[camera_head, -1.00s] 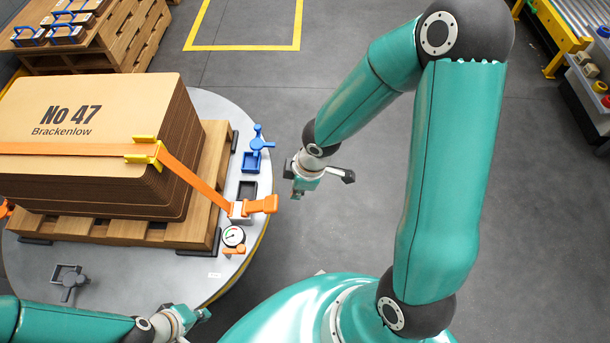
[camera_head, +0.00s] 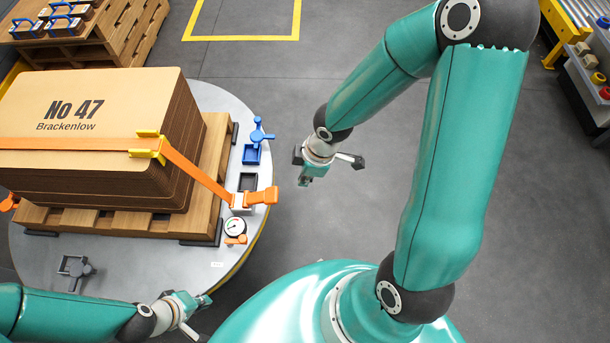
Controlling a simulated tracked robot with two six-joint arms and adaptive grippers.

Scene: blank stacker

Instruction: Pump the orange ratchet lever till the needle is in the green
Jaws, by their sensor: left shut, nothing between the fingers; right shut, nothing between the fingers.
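The orange ratchet lever (camera_head: 262,196) sits at the right edge of the round grey table, at the lower end of an orange strap (camera_head: 195,173). The strap runs over a stack of brown cardboard (camera_head: 85,110) marked "No 47 Brackenlow". A round gauge (camera_head: 235,226) with a white face, a green part and a needle is just below the lever; the needle's exact reading is too small to tell. My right gripper (camera_head: 305,182) is shut and empty, right of the lever and apart from it. My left gripper (camera_head: 204,300) is shut and empty near the table's lower edge.
The stack rests on a wooden pallet (camera_head: 105,220) on the round table (camera_head: 140,262). A blue clamp (camera_head: 258,136) stands above the lever, and a grey clamp (camera_head: 75,268) is at the lower left. Floor (camera_head: 260,90) right of the table is clear.

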